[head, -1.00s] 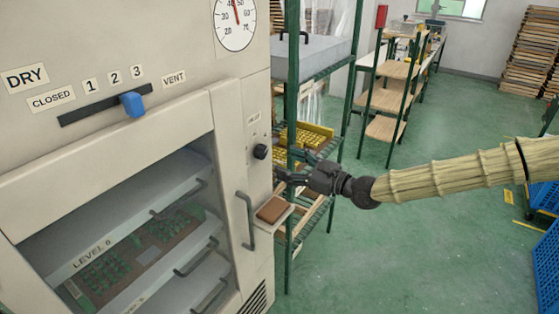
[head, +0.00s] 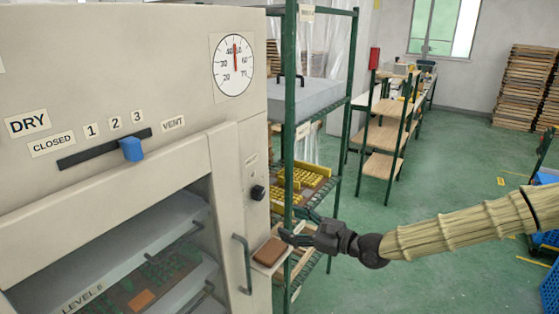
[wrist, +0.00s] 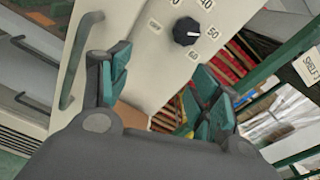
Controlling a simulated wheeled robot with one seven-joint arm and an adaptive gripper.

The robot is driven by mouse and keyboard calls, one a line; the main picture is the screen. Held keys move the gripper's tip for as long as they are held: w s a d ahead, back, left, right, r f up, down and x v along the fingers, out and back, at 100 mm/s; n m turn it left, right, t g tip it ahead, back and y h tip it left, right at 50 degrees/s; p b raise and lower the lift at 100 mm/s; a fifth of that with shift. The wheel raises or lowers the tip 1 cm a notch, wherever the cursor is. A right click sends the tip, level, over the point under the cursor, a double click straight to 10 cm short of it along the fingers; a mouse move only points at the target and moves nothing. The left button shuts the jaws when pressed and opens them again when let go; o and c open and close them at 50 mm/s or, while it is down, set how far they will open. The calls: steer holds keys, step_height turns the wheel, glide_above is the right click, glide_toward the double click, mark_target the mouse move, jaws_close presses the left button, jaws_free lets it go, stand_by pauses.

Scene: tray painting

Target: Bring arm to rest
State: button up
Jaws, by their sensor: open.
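My gripper (head: 296,228) is at the end of my arm, which reaches in from the right in the head view. It is beside the right front edge of the drying cabinet (head: 110,90), near the small side ledge. In the wrist view my gripper (wrist: 160,85) has its two teal-padded fingers spread apart with nothing between them. Behind the fingers are the cabinet's black knob (wrist: 187,31) and part of a brown block (wrist: 131,115). In the head view the brown block (head: 270,252) lies on the ledge, just below and left of the fingers.
The cabinet's door handle (head: 244,265) stands out left of the ledge. A green rack (head: 290,120) with yellow trays (head: 303,180) is close behind my gripper. Blue crates (head: 549,285) stand at the right edge. The green floor (head: 440,185) between is open.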

steer(key=s+a+f+n+g+h, duration=0.2)
steer(key=s+f+n+g+h, duration=0.15)
steer(key=s+f, duration=0.85)
steer(key=s+a+f+n+g+h, duration=0.15)
steer(key=s+f+n, duration=0.5)
steer(key=f, duration=0.95)
steer(key=s+d+f+n+g+h, duration=0.2)
steer(key=s+d+f+n+h, duration=0.2)
steer(key=s+d, duration=0.5)
steer(key=s+d+f+n+g+h, duration=0.3)
steer(key=s+d, duration=0.6)
steer(key=s, duration=0.6)
step_height(320, 180, down, 4)
steer(key=n+h, duration=0.2)
steer(key=n, duration=0.2)
steer(key=shift+s+d, duration=0.15)
steer(key=shift+d, duration=0.05)
